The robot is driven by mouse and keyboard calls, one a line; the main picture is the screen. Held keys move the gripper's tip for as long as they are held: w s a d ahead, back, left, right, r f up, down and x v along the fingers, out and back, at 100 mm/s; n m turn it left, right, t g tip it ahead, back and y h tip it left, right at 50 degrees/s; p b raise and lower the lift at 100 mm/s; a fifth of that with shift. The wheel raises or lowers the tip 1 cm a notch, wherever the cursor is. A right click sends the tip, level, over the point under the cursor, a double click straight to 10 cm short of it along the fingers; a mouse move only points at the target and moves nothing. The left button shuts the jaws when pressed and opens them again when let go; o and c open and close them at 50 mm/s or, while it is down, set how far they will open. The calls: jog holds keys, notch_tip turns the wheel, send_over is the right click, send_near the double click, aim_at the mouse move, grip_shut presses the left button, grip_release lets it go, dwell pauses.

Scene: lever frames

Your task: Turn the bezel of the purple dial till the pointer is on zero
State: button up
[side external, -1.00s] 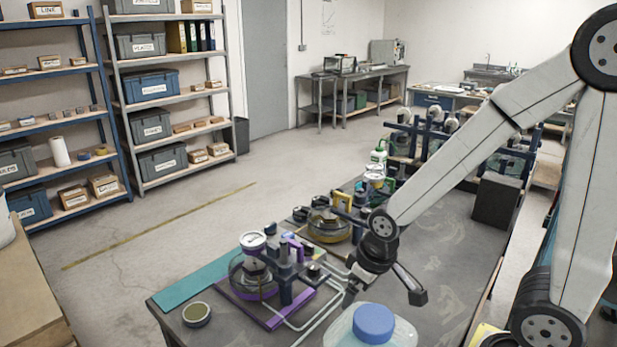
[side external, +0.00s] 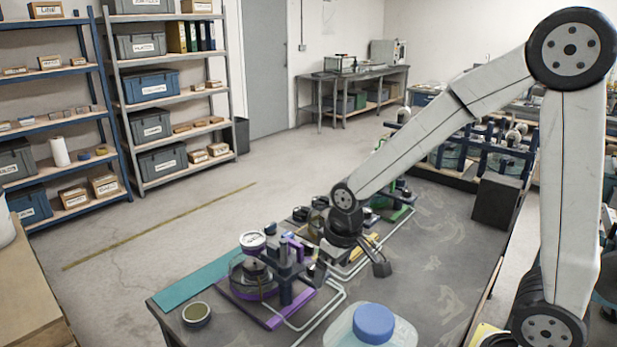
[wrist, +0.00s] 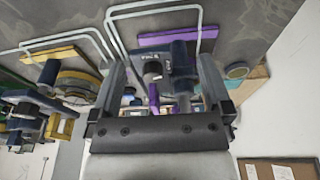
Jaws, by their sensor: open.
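The purple-marked rig (side external: 270,318) stands near the left end of the bench. It has a purple base, dark blue posts and a glass vessel. A small round gauge with a pale face (side external: 253,240) sits at its top. I cannot read its pointer or the zero mark. In the wrist view, the rig's purple base plate (wrist: 170,38) and dark blue post show beyond my gripper (wrist: 162,66). My gripper is open and empty, its fingers spread on either side of the rig in that picture. In the side view, my gripper (side external: 350,262) is to the right of the rig, apart from it.
A yellow-marked rig (wrist: 75,85) stands beside the purple one. White tubes (side external: 330,305) run over the bench. A blue-capped jug (side external: 374,323) is at the front. A small round dish (side external: 196,313) and a teal mat (side external: 205,282) lie at the bench's left end.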

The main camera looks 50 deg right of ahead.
jog(key=g, duration=0.2)
send_near(252, 238)
jog(key=shift+s+d+f, duration=0.15)
jog(key=shift+s+f, duration=0.45)
jog(key=shift+f, duration=0.1)
jog(key=shift+w+r, duration=0.4)
jog(key=shift+w, duration=0.25)
jog(key=shift+f, duration=3.95)
jog(key=c, duration=1)
